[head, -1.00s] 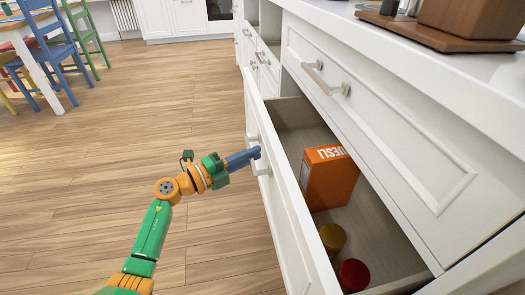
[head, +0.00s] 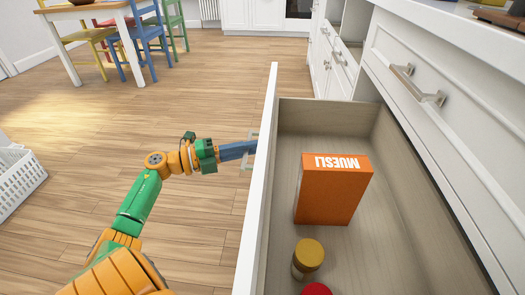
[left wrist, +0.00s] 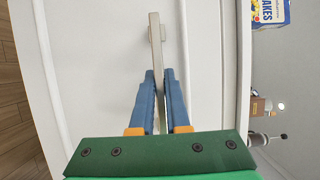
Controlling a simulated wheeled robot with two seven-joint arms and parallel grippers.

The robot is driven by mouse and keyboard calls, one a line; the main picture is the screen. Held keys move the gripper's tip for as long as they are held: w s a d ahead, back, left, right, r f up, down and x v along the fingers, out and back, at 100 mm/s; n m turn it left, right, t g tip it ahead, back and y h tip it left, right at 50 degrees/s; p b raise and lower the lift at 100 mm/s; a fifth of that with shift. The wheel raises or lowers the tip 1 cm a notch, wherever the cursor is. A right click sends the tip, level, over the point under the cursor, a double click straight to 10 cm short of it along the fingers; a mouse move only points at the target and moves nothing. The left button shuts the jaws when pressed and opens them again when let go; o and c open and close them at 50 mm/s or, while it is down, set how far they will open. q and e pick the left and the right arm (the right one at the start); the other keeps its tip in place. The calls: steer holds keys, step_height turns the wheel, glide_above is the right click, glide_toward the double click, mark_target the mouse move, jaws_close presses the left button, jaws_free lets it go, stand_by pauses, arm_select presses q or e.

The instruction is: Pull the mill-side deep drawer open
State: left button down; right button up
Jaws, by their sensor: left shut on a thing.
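The deep drawer (head: 255,190) stands pulled well out of the white cabinet in the head view, its inside showing. An orange muesli box (head: 328,198), a jar with a yellow lid (head: 308,257) and a red lid (head: 317,289) are in it. My left gripper (head: 248,149) is at the outer side of the drawer front. In the left wrist view its blue fingers (left wrist: 160,90) are shut on the pale bar handle (left wrist: 155,45). In the head view the handle (head: 252,158) is partly hidden by the fingers. My right gripper is not in view.
A shut upper drawer with its own handle (head: 418,86) is above the open one. A white basket (head: 20,178) stands on the floor at the left. A table (head: 83,12) with coloured chairs is at the back left. The wooden floor (head: 150,100) between is clear.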

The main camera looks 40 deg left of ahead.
arm_select(q)
steer(key=shift+s+a, duration=0.45)
steer(key=shift+a, duration=0.25)
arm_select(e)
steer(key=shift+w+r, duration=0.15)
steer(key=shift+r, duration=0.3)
arm_select(q)
steer(key=c, duration=0.9)
jaws_free()
steer(key=v, duration=0.7)
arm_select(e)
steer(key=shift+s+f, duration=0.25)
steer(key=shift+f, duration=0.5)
